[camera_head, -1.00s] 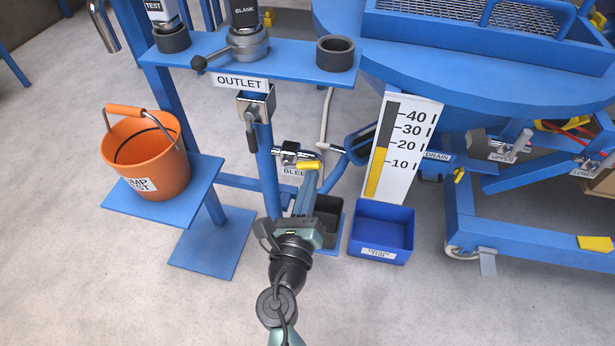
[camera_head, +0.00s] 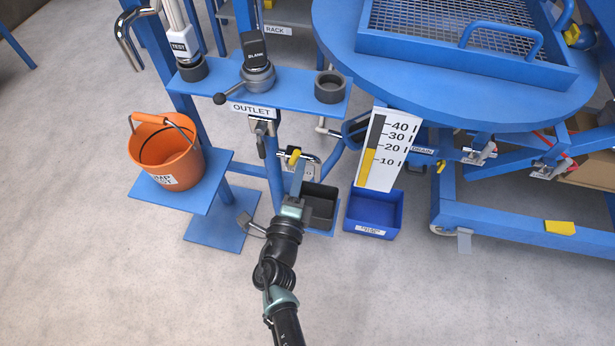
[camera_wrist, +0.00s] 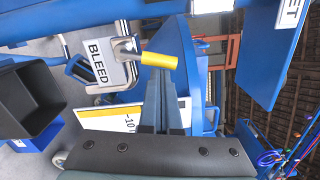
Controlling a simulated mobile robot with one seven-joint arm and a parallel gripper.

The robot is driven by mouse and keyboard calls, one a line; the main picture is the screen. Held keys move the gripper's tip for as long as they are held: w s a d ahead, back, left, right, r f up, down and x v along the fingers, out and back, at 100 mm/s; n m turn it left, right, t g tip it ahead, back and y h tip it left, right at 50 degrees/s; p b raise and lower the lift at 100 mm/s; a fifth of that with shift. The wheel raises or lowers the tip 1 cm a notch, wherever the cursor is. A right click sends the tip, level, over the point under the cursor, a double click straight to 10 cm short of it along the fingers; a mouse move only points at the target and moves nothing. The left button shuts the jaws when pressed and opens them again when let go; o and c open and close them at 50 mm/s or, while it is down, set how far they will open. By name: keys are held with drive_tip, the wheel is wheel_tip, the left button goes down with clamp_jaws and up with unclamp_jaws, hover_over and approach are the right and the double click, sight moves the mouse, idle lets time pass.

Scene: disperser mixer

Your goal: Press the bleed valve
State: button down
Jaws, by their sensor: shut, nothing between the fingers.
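The bleed valve has a yellow handle (camera_head: 294,157) on a metal body below the OUTLET plate. In the wrist view the yellow handle (camera_wrist: 159,61) sticks out from the metal fitting beside the white BLEED label (camera_wrist: 99,63). My gripper (camera_head: 298,166) is shut and empty, its blue-grey fingers pointing at the valve from below. In the wrist view the fingertips (camera_wrist: 165,76) are right by the handle. I cannot tell whether they touch it. In the head view the fingers hide the BLEED label.
A black bin (camera_head: 320,204) stands just right of my gripper, with a blue bin (camera_head: 373,213) beside it. A scale board (camera_head: 388,150) stands behind the blue bin. An orange bucket (camera_head: 166,155) sits on a blue shelf at left. The floor in front is clear.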

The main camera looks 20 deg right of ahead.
drive_tip(key=shift+w+a+r+n+p, duration=0.4)
drive_tip(key=shift+a+n+p, duration=0.15)
drive_tip(key=shift+n+p, duration=0.35)
